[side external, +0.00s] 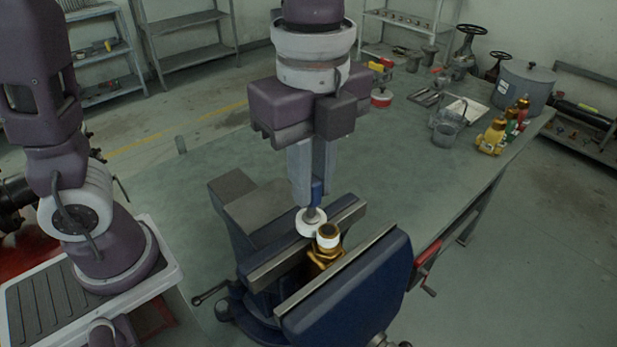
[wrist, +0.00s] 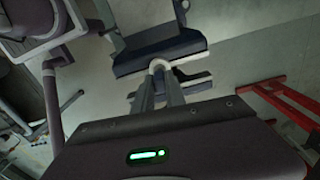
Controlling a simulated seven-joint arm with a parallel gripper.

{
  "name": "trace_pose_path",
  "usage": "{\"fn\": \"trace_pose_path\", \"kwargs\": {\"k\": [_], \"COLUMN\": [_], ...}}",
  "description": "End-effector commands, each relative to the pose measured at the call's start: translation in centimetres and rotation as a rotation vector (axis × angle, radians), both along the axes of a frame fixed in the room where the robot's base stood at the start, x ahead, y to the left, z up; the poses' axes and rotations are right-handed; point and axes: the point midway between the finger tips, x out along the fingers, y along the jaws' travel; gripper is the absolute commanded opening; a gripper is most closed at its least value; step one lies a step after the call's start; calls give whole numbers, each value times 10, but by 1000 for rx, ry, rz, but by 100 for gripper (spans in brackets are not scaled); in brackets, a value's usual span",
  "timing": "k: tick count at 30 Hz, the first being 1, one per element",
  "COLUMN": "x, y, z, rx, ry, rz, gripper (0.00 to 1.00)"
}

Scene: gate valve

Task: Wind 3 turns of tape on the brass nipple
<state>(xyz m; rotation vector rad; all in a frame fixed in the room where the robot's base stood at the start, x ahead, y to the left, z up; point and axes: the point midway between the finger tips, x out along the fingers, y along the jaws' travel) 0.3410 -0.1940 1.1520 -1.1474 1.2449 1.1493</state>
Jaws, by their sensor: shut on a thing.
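The brass nipple (side external: 328,230) stands upright from a brass fitting (side external: 324,259) held between the jaws of the blue vise (side external: 352,285). A white band shows around the nipple below its dark open end; I cannot count its turns. My gripper (side external: 316,190) points down and is shut on a blue holder (side external: 317,193) with a white tape roll (side external: 311,223) at its lower end. The roll is just left of the nipple, very close to it; I cannot tell if they touch. In the wrist view the roll (wrist: 159,65) shows beyond the fingertips, and the nipple is not distinguishable.
The vise stands on a green bench (side external: 400,165). A red-handled tool (side external: 428,258) is at the bench's right edge. Shelves stand behind.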

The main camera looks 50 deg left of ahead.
Motion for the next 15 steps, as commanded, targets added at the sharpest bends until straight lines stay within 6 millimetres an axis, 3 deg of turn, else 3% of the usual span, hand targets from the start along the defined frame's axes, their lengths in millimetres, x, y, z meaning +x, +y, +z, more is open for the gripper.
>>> {"fn": "trace_pose_path", "kwargs": {"k": [15], "x": [0], "y": [20], "z": [0], "rx": [-3], "ry": [-1], "rz": [0], "gripper": [0]}}
